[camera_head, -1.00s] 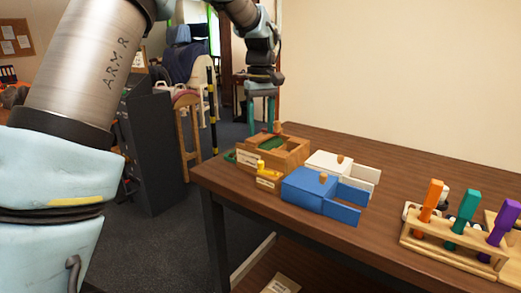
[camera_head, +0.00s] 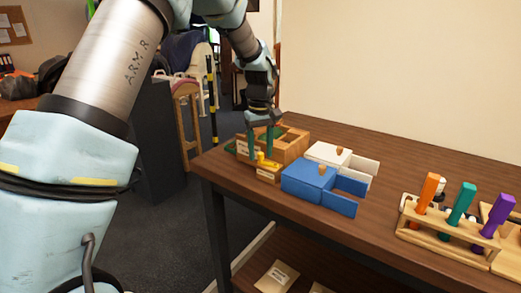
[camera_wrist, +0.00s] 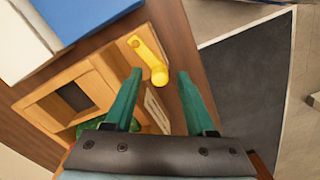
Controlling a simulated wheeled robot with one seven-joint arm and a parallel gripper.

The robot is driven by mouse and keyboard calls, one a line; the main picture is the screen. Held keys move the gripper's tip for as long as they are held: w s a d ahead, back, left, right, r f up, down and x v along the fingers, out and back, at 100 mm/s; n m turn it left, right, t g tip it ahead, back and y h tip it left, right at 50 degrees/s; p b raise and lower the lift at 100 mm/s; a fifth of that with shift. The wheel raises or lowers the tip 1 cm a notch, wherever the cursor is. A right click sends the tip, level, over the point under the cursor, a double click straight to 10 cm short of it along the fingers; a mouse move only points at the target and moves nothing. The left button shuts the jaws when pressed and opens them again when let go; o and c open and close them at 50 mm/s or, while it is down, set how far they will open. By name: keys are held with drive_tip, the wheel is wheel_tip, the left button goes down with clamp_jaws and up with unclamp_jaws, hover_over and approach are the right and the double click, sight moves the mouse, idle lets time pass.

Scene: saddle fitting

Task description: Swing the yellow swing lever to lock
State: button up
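The yellow swing lever (camera_wrist: 149,58) sits on a small wooden block (camera_wrist: 126,48) at the front of a wooden box. In the head view the lever (camera_head: 265,160) shows as a small yellow piece at the box's near side. My gripper (camera_wrist: 157,75) is open, its two green fingers apart and empty. In the wrist view the lever's round knob lies between the fingertips, closer to the left finger; I cannot tell whether they touch. In the head view my gripper (camera_head: 261,158) is low over the box, right behind the lever.
The wooden box (camera_head: 294,144) has open compartments. A blue box (camera_head: 304,181) and a white box (camera_head: 323,152) stand to its right. A wooden rack (camera_head: 450,244) with orange, teal and purple handles stands farther right. The table's left edge (camera_wrist: 192,50) is close to the lever.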

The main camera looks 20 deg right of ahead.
clamp_jaws()
idle(0.4)
drive_tip(key=shift+w+d+m+p, duration=0.2)
drive_tip(key=shift+d+m+p, duration=0.1)
drive_tip(key=shift+m, duration=0.45)
drive_tip(key=shift+w+d+m+p, duration=0.15)
drive_tip(key=shift+w+d+m, duration=0.1)
drive_tip(key=shift+m, duration=0.5)
unclamp_jaws()
drive_tip(key=shift+s, duration=0.1)
